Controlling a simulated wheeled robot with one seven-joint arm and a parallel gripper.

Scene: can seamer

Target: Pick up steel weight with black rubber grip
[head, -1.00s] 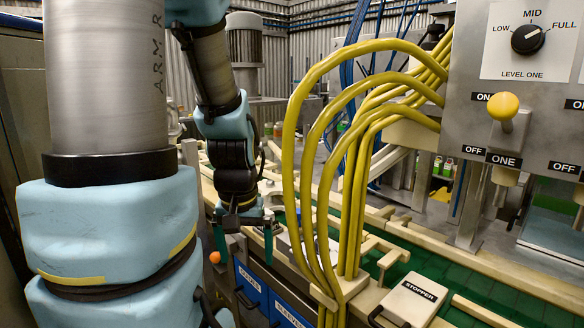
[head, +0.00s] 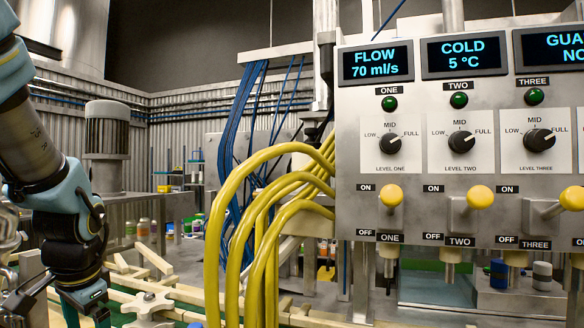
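I cannot make out a steel weight with a black rubber grip in the head view. My gripper (head: 85,312) is at the lower left edge of the picture, below the dark wrist of my arm. The upper parts of its fingers show apart, and nothing shows between them. Its fingertips are cut off by the bottom edge.
A control panel (head: 348,215) with dials, displays and yellow-knobbed levers fills the right. Thick yellow hoses (head: 222,235) arch between my arm and the panel. A star-shaped wheel (head: 146,304) and pale guide rails (head: 205,297) lie right of my gripper. A grey cylinder (head: 542,276) stands under the panel.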

